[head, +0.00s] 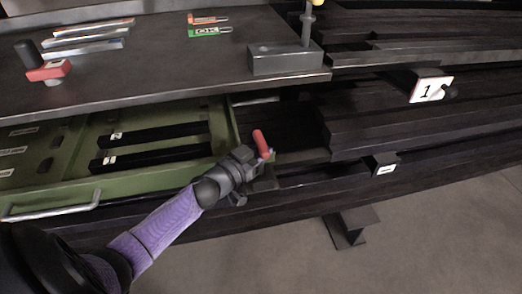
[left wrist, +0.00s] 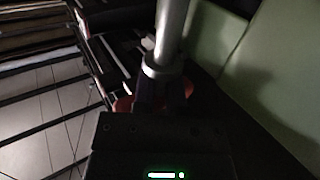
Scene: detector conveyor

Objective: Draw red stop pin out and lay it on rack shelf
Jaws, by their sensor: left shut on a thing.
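The red stop pin shows its red grip (head: 261,144) in the head view, beside the right wall of the green drawer. My left gripper (head: 258,168) is shut on it, below the front edge of the dark shelf (head: 160,72). In the left wrist view, a bare grey metal shaft with a collar (left wrist: 170,35) runs up out of the frame from the fingers (left wrist: 163,98). Bits of red show on both sides of the fingers. The far end of the shaft is out of that view, so I cannot tell whether it sits in a hole. My right gripper is not in view.
The open green drawer (head: 226,128) holds dark bars. On the shelf are a red-and-black tool (head: 48,68), pale bars (head: 90,36), red and green tags (head: 208,27) and a metal block (head: 284,62) with a yellow-topped rod. Dark rails with a "1" plate (head: 428,90) stand right.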

